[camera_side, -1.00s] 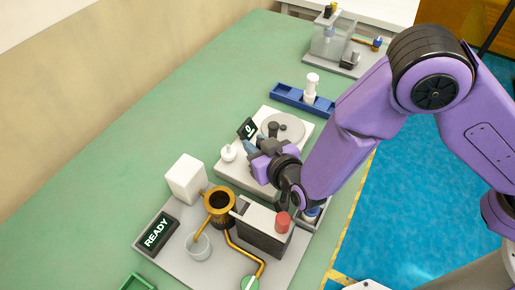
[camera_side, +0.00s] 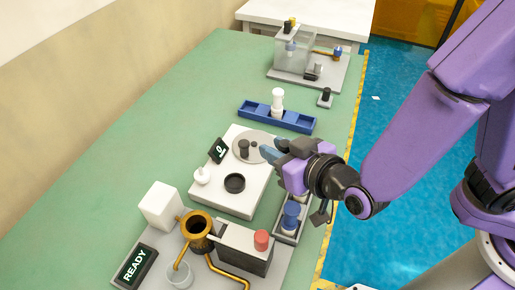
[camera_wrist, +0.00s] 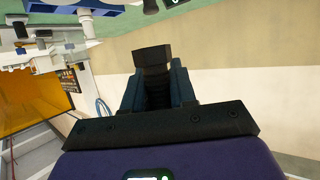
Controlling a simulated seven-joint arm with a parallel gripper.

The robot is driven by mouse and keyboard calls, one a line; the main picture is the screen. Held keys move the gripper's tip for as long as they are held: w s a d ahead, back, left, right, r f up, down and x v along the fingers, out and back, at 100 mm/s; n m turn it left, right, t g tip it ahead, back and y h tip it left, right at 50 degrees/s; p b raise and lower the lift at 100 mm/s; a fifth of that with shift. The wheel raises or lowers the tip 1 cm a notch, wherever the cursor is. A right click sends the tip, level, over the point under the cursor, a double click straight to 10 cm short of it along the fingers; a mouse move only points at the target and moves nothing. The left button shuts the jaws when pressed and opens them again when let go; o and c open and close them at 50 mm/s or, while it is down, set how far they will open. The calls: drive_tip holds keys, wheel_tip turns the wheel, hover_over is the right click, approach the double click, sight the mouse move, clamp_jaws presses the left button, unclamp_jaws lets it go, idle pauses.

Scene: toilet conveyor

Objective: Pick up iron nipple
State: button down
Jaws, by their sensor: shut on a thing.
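My gripper (camera_side: 267,150) is at the right edge of the white scale unit (camera_side: 213,202), its bluish fingers pointing left. In the wrist view, my gripper (camera_wrist: 153,85) is shut on a short dark piece that looks like the iron nipple (camera_wrist: 153,58), which sticks out past the fingertips. I cannot make the held piece out clearly in the side view. A black ring (camera_side: 235,183) lies on the unit in front of the plate.
A blue tray (camera_side: 252,113) with a white bottle (camera_side: 277,100) is behind the scale. A brass pot (camera_side: 199,230) and grey box with red knob (camera_side: 261,240) are in front. A grey bin (camera_side: 289,232) is below my wrist. The green table (camera_side: 90,190) is clear at left.

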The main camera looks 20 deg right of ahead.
drive_tip(key=shift+s+d+r, duration=0.35)
drive_tip(key=shift+s+d, duration=0.15)
drive_tip(key=shift+d, duration=0.05)
drive_tip(key=shift+s+d+r, duration=0.3)
drive_tip(key=shift+s+d, duration=0.2)
drive_tip(key=shift+s+d, duration=0.1)
drive_tip(key=w+d+r+m+h, duration=0.1)
drive_tip(key=w+d, duration=0.3)
drive_tip(key=d, duration=0.6)
drive_tip(key=w+d+r+m+h, duration=0.2)
drive_tip(key=w+d+m+h, duration=0.1)
drive_tip(key=d, duration=0.8)
drive_tip(key=w+d+r+m+h, duration=0.1)
drive_tip(key=w+d+h, duration=0.2)
drive_tip(key=d, duration=0.7)
drive_tip(key=shift+w+d+r+m, duration=0.3)
drive_tip(key=shift+w+d+m, duration=0.1)
drive_tip(key=shift+w, duration=0.5)
drive_tip(key=shift+a, duration=0.15)
